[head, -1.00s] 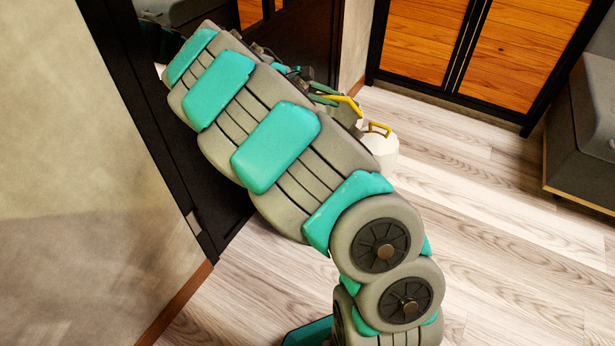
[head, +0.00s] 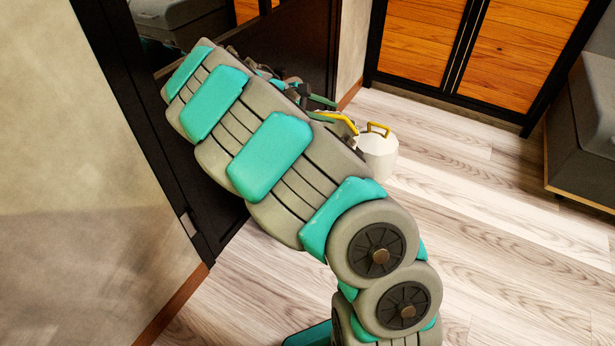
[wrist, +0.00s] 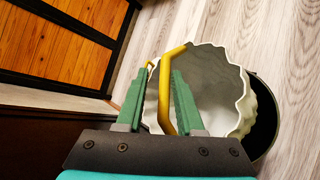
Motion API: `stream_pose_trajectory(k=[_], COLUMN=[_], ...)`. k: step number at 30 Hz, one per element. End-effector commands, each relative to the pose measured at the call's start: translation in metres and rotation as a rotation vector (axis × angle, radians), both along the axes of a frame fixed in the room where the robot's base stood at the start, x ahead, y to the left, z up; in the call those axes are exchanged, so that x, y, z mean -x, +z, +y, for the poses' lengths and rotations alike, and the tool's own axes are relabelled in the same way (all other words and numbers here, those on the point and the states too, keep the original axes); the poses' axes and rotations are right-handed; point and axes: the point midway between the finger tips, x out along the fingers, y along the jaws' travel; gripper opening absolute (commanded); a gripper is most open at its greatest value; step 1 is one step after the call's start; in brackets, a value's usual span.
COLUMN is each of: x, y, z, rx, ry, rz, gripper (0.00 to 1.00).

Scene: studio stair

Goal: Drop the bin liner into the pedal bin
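The bin liner is a white open tub with a wavy rim and yellow handles. In the wrist view the liner (wrist: 222,72) fills the middle right, and I look down into it. My gripper (wrist: 160,75) has its two green fingers on either side of a yellow handle at the liner's near-left rim, shut on it. In the head view the liner (head: 378,160) shows beyond my arm, which hides its left side and most of my gripper. A dark round opening, apparently the pedal bin (wrist: 266,122), shows in the wrist view behind the liner's right edge, mostly hidden by it.
Wood-panelled cabinets (head: 420,45) stand at the back. A dark grey upholstered seat (head: 585,130) is at the right. A dark panel with a black frame (head: 185,215) and a plaster wall (head: 80,200) lie on the left. The pale wooden floor (head: 490,240) is clear at the right.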

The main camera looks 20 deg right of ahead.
Motion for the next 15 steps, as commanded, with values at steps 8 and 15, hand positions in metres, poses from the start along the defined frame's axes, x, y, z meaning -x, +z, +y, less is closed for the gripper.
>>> stream_pose_trajectory(k=[8, 15], x=[0.0000, -0.0003], y=[0.0002, 0.0029], z=[0.0000, 0.0043], rx=[0.000, 0.000], ry=[0.000, 0.001], rz=[0.000, -0.001], gripper=[0.53, 0.53])
